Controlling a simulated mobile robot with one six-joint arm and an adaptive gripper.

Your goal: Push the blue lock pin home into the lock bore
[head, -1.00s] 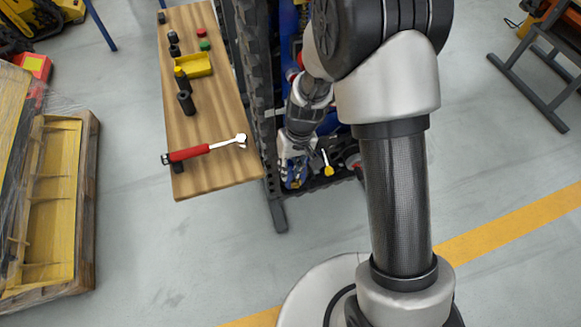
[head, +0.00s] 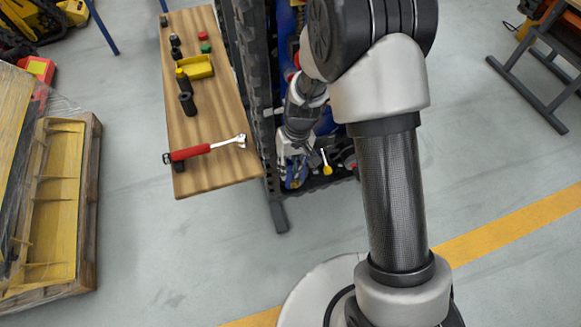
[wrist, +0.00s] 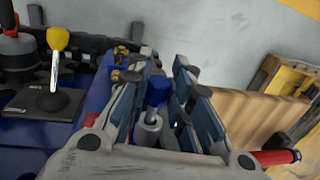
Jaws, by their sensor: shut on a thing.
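The blue lock pin (wrist: 157,90) shows in the wrist view as a blue head between my fingers, with a grey metal cylinder just below it. My gripper (wrist: 165,68) has its fingers on either side of the pin and is shut on it. In the head view my gripper (head: 294,170) is low at the front end of the tracked carrier, beside the wooden bench. I cannot make out the lock bore; the fingers and palm hide much of that area.
A yellow-knobbed lever (wrist: 57,42) stands left of my fingers on the carrier. A wooden bench (head: 215,165) beside the track holds a red-handled wrench (head: 200,150), a yellow tray (head: 198,67) and several sockets. A wrapped pallet (head: 92,220) stands far left.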

